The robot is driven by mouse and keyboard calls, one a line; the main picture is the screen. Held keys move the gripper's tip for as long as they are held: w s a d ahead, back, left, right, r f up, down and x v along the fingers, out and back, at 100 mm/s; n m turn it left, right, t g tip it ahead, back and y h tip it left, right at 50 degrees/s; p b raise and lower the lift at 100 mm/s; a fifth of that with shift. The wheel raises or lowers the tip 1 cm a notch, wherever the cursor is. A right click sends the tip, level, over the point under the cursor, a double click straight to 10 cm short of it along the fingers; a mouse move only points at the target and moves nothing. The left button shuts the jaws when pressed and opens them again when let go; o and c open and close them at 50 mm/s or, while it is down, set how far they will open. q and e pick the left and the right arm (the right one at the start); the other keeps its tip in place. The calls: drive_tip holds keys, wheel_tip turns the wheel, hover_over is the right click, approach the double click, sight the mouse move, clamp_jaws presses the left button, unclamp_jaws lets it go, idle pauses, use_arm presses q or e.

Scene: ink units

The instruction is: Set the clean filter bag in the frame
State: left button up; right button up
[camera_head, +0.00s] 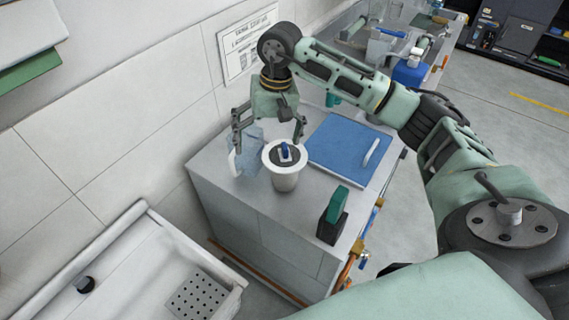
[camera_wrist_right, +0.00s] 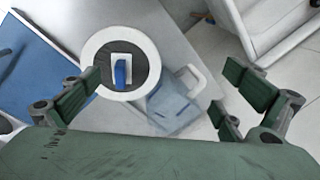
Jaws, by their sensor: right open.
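My right gripper (camera_head: 268,141) is open and empty above the grey cabinet top, fingers pointing down; it also shows in the wrist view (camera_wrist_right: 160,105). I cannot tell which of these is the filter bag or the frame.
A blue panel (camera_head: 335,142) with a white handle lies right of the canister. A dark green block-like item (camera_head: 333,215) stands at the cabinet's front right. The tiled wall is close behind. A white sink (camera_head: 150,255) is at lower left. Another bench with containers stands farther back.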

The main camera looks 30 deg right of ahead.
sight(285, 146)
drive_tip(key=shift+h, duration=0.9)
drive_tip(key=d, duration=0.2)
drive_tip(key=d+r, duration=0.1)
drive_tip(key=d, duration=0.1)
drive_tip(key=shift+s+d, duration=0.1)
drive_tip(key=shift+d, duration=0.25)
drive_tip(key=shift+s+d+f+p, duration=0.1)
drive_tip(key=shift+f+p, duration=0.6)
drive_tip(key=shift+f, duration=0.4)
wheel_tip(285, 146, down, 5)
drive_tip(key=p, duration=0.2)
drive_tip(key=shift+p, duration=0.35)
drive_tip(key=shift+c, duration=0.5)
